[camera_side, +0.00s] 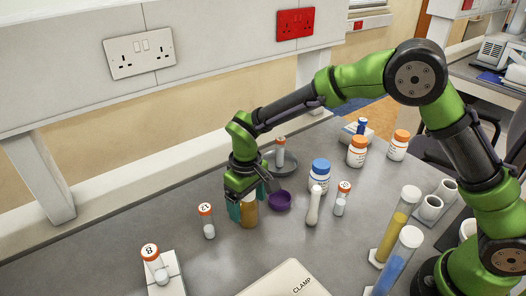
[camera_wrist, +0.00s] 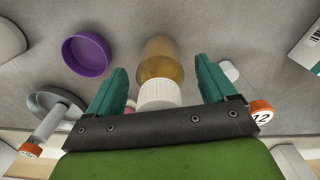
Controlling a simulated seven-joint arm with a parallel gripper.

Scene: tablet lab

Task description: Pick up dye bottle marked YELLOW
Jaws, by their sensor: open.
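A bottle with amber-yellow contents (camera_side: 249,212) stands upright on the grey bench under my gripper (camera_side: 247,200). In the wrist view, the same bottle (camera_wrist: 161,62) has a white ribbed cap, and no marking on it can be read. My gripper (camera_wrist: 160,68) is open, with its teal fingers on either side of the bottle and a visible gap on each side. In the side view, my fingers partly hide the bottle and its cap is hidden.
A purple dish (camera_side: 279,201) sits close right of the bottle, with a grey dish (camera_side: 286,168) behind it. A pestle (camera_side: 313,206), a vial (camera_side: 342,198) and a blue-capped bottle (camera_side: 319,178) stand right.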

